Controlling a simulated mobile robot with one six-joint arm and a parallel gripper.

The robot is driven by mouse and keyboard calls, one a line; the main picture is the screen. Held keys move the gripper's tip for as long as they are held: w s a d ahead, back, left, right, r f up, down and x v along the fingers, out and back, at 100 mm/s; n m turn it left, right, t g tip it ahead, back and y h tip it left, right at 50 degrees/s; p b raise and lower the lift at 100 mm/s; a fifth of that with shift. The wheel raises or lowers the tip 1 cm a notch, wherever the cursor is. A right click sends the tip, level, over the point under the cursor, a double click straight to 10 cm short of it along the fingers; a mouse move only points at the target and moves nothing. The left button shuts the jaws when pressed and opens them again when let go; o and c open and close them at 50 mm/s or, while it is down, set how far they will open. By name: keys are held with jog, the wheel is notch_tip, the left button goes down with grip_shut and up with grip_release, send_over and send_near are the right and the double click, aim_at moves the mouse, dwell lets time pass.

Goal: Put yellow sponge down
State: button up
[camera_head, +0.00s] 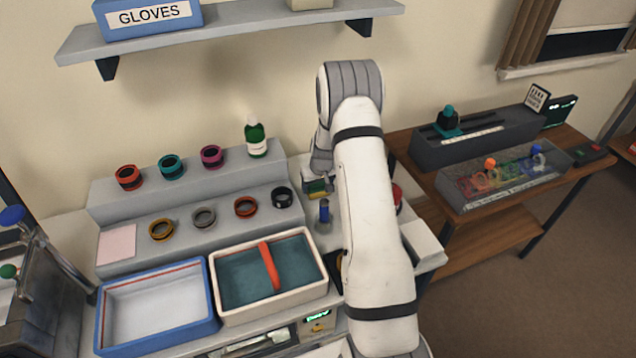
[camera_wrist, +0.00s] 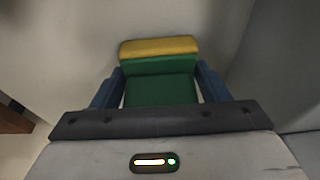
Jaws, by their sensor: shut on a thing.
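The yellow sponge (camera_wrist: 158,47) is a block with a yellow layer and a green layer. In the wrist view it sits between the two blue fingers of my gripper (camera_wrist: 160,90), which is shut on it. In the head view the sponge (camera_head: 317,187) shows small and partly hidden beside my arm, at the right end of the grey stepped stand. My gripper (camera_head: 318,180) is there too, mostly hidden behind my arm. I cannot tell whether the sponge touches the surface under it.
The grey stepped stand (camera_head: 130,203) holds several coloured rings and a green bottle (camera_head: 256,138). A blue-rimmed tray (camera_head: 212,290) and a cream tray (camera_head: 318,262) with an orange divider stand in front. A small blue-topped item (camera_head: 324,211) stands near my gripper. A shelf (camera_head: 235,22) hangs above.

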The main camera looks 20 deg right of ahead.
jog(key=shift+f, duration=0.2)
jog(key=o, duration=0.9)
jog(key=shift+r, duration=0.1)
jog(key=s+a+b+v, duration=0.1)
jog(key=a+v, duration=0.1)
jog(key=v, duration=0.9)
jog(key=s+a+f+b+v, duration=0.1)
jog(key=s+a+b+v, duration=0.15)
jog(key=v, duration=0.85)
jog(key=s+a+r, duration=0.3)
jog(key=s, duration=0.6)
jog(key=s+a+r, duration=0.2)
jog(key=s+r, duration=0.2)
jog(key=s, duration=0.5)
jog(key=s+a+r+p, duration=0.1)
jog(key=s+a+r, duration=0.2)
jog(key=s, duration=0.6)
jog(key=shift+s+a+r, duration=0.25)
jog(key=shift+a+r, duration=0.05)
jog(key=shift+r, duration=0.2)
